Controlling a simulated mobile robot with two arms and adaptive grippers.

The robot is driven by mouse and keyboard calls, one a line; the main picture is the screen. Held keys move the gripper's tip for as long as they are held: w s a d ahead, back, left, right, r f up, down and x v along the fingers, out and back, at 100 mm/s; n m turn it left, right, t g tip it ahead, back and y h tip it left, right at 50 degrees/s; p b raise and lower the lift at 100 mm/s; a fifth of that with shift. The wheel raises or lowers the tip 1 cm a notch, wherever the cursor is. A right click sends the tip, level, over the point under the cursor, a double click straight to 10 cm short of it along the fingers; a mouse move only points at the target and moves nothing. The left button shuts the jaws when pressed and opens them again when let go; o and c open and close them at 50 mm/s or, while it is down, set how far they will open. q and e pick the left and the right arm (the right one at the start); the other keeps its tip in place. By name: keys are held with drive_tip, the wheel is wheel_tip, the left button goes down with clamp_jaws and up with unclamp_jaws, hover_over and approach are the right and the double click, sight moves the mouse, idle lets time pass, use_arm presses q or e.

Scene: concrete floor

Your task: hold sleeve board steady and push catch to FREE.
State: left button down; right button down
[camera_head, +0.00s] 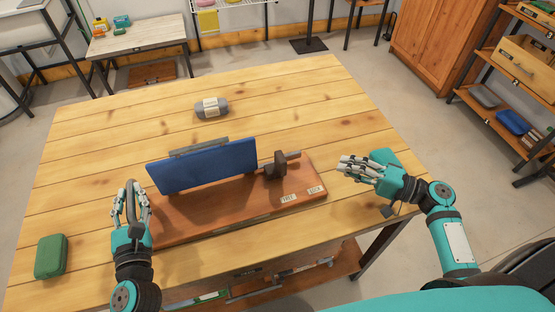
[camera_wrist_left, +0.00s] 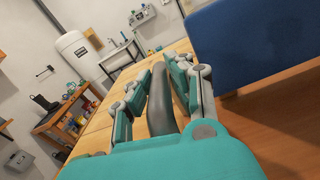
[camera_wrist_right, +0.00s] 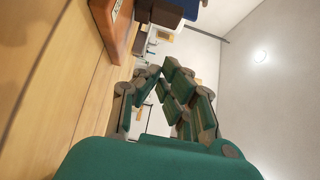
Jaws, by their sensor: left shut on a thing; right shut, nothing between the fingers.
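The sleeve board has a red-brown wooden base (camera_head: 190,217) on the table, with an upright blue panel (camera_head: 205,168); the panel also shows in the left wrist view (camera_wrist_left: 255,40). A dark block with a grey bar (camera_head: 276,167), seemingly the catch, stands at the base's right end. Two pale labels, apparently FREE (camera_head: 288,198) and LOCK (camera_head: 315,190), lie in front of it. My left gripper (camera_head: 132,190) is shut around a dark curved handle (camera_wrist_left: 160,100) at the base's left end. My right gripper (camera_head: 350,166) is shut and empty, right of the base and apart from it.
A grey roll with a pale label (camera_head: 211,107) lies behind the board on the wooden table (camera_head: 310,90). A green box (camera_head: 51,257) sits at the table's left front. The tabletop behind and right of the board is mostly clear.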

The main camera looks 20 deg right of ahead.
use_arm(q)
drive_tip(key=c, duration=1.1)
unclamp_jaws()
drive_tip(key=shift+s, duration=0.1)
drive_tip(key=shift+s+f, duration=0.1)
drive_tip(key=shift+s, duration=0.25)
drive_tip(key=s, duration=1.1)
drive_tip(key=shift+d+r, duration=0.2)
drive_tip(key=shift+d, duration=0.05)
